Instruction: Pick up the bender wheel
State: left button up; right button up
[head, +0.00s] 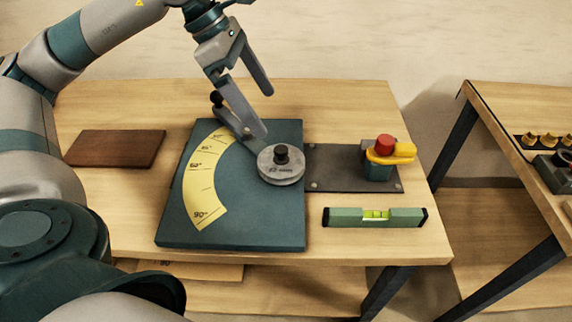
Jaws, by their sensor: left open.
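The bender wheel (281,173) is a round grey disc with a black knob on top and lettering on its side. It sits at the right side of a dark teal bender plate (255,225) on the wooden table. My left gripper (263,114) is open and empty above and behind the wheel, apart from it in the picture. One of its fingers hides part of the lever (217,98), which has a black knob at its far end. My right gripper is not in view.
A yellow angle scale (203,185) curves across the plate. A green level (375,217) and a dark base plate (333,165) with a red-and-yellow button box (384,151) lie to the right. A brown board (115,148) lies left. A second table (510,150) stands beyond a gap.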

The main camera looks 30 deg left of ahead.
pick_arm(q)
jog(key=a+y, duration=0.1)
jog(key=a, duration=0.2)
jog(key=shift+s+a, duration=0.1)
jog(key=shift+a, duration=0.05)
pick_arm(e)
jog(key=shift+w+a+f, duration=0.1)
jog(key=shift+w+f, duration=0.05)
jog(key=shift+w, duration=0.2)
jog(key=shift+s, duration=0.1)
pick_arm(q)
jog(key=p, duration=0.3)
send_near(278, 149)
jog(key=x, duration=0.6)
jog(key=shift+s+f, duration=0.1)
jog(key=shift+f, duration=0.2)
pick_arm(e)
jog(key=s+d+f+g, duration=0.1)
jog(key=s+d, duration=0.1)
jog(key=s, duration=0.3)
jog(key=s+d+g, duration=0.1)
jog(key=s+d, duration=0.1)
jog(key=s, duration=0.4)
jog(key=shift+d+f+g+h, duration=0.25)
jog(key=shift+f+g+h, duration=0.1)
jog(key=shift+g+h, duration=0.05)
pick_arm(q)
jog(key=shift+d, duration=0.2)
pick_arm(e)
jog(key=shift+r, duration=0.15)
